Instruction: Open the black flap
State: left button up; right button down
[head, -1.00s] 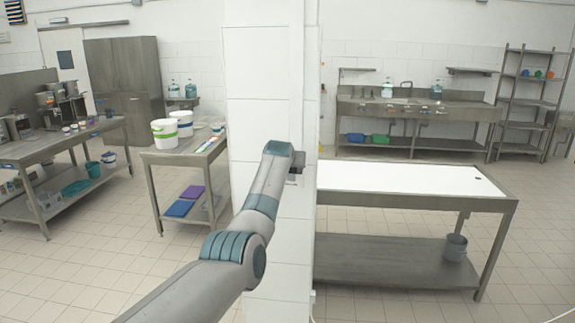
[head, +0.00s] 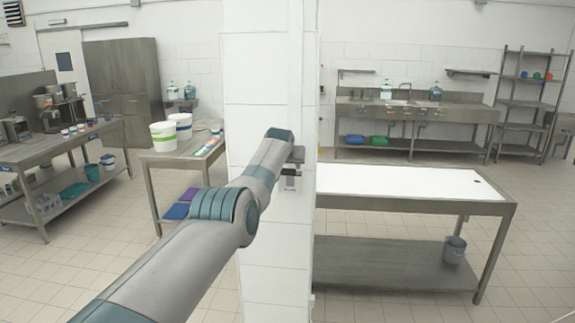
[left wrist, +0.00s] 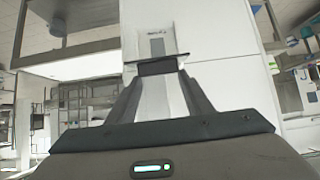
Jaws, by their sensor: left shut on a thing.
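In the head view my left gripper (head: 296,156) is at the white tiled pillar, at the end of the arm coming from the lower left. A small fixture (head: 290,173) shows just below it on the pillar face. In the left wrist view the fingers (left wrist: 158,80) converge and are shut on the dark flap (left wrist: 157,67). Beyond the flap is a pale plate with a grey rectangle (left wrist: 157,45). The fingers hide part of the flap, so how far it is open is unclear. My right gripper is in neither current view.
The white pillar (head: 262,70) stands directly in front of me. A light-topped table (head: 400,183) with a lower shelf is right of it. A metal table with white buckets (head: 163,136) is left of it. The tiled floor (head: 110,240) at left is clear.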

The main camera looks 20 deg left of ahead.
pick_arm(q)
jog(key=shift+w+r, duration=0.1)
jog(key=shift+r, duration=0.25)
jog(key=o, duration=1.5)
jog(key=shift+f, duration=0.25)
jog(key=shift+s+d+r+b, duration=0.1)
jog(key=shift+s+r+b, duration=0.3)
jog(key=shift+b, duration=0.5)
jog(key=shift+b+v, duration=4.05)
jog(key=shift+v, duration=4.05)
